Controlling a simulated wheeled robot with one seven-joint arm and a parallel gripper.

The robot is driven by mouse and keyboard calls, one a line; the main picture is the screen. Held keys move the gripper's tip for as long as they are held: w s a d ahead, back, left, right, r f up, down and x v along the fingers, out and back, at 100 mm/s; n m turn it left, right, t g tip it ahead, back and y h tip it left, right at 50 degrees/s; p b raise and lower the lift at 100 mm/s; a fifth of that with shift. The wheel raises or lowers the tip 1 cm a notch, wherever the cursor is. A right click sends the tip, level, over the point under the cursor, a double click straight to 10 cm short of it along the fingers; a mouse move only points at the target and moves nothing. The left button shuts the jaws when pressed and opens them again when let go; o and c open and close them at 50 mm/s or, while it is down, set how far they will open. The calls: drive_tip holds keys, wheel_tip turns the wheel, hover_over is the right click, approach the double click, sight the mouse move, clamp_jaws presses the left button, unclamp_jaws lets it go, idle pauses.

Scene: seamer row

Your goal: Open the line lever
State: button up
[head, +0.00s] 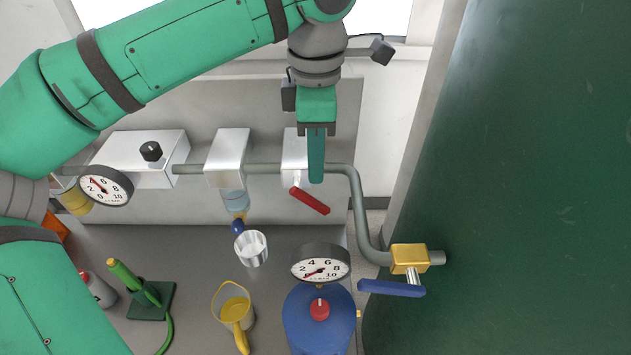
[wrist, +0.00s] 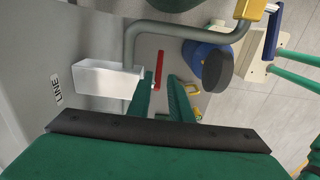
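The line lever (head: 310,201) is a red bar below a white valve box (head: 294,150) on the grey pipe. In the head view it slants down to the right. In the wrist view the red lever (wrist: 158,68) shows beside the white box (wrist: 105,80), next to a "LINE" label (wrist: 57,90). My gripper (head: 316,181) points down just above the lever in the head view. In the wrist view my gripper (wrist: 164,82) has its fingers apart, with the lever appearing between or just past the tips. I cannot tell whether they touch it.
A blue-handled brass valve (head: 408,260) is on the pipe (head: 358,215) at right, beside a large green tank (head: 520,180). A second white valve box (head: 227,155) is at left.

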sight(315, 200)
drive_tip(key=shift+w+f, duration=0.15)
drive_tip(key=shift+f, duration=0.15)
wheel_tip(315, 200, down, 10)
drive_tip(key=shift+f, duration=0.1)
drive_tip(key=shift+c, duration=0.6)
clamp_jaws()
